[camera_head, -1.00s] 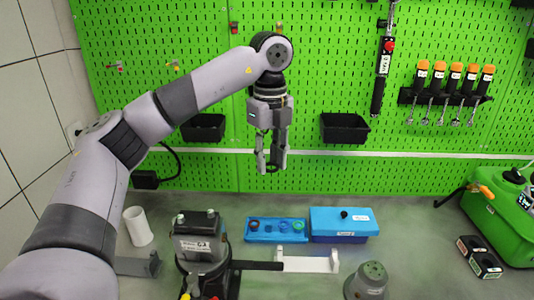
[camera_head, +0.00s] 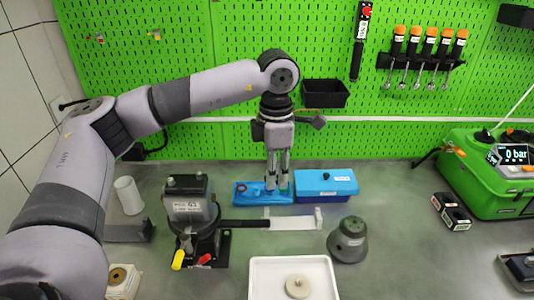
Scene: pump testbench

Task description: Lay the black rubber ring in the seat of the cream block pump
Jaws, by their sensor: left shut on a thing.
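My left gripper (camera_head: 277,188) points straight down at the blue parts tray (camera_head: 240,200) at the back of the bench. Its fingers are close together and shut on the black rubber ring, which is too small and covered to make out clearly. A dark reddish ring (camera_head: 242,188) lies in the tray left of the fingers, and a green ring (camera_head: 284,186) shows by the right finger. A cream block with a round brown-rimmed opening, seemingly the cream block pump (camera_head: 122,284), stands at the bottom left, partly cut off, beside my arm. My right gripper is out of view.
A blue lidded box (camera_head: 325,188) adjoins the tray. A dark pump on a stand (camera_head: 190,215), white bracket (camera_head: 292,222) and grey cone-like part (camera_head: 348,240) stand in front. A white tray (camera_head: 262,265) holds a beige disc (camera_head: 297,287).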

